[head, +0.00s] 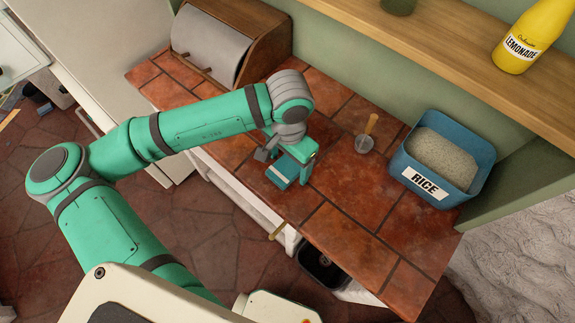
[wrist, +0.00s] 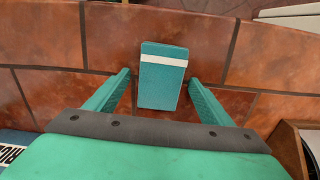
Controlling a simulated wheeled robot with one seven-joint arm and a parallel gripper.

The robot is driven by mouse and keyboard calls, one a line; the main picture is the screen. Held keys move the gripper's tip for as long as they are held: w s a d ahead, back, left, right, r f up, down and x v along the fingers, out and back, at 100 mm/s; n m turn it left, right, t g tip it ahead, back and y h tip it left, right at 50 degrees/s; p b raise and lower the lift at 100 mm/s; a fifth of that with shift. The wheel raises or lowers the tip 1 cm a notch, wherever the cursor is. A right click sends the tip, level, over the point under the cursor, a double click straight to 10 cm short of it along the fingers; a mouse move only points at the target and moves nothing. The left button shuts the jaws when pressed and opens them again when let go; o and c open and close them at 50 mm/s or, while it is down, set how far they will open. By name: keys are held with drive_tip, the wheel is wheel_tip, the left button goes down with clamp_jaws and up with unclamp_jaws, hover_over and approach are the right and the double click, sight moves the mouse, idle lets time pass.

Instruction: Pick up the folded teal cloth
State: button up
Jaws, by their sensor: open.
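The folded teal cloth (wrist: 162,82) is a small block with a white stripe, lying on the tiled counter. In the wrist view it sits between and slightly beyond the two fingertips of my gripper (wrist: 160,82), with a gap on each side. In the head view the cloth (head: 282,171) lies near the counter's front edge, just beside my gripper (head: 288,166), which partly covers it. My gripper is open and holds nothing. I cannot tell its exact height above the counter.
A blue rice bin (head: 476,180) stands to the right, with a wooden-handled scoop (head: 365,143) near it. A wooden bread box (head: 268,43) is at the back left. A shelf (head: 440,45) with a lemonade bottle (head: 533,35) overhangs the back.

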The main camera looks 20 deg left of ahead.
drive_tip(key=c, duration=1.1)
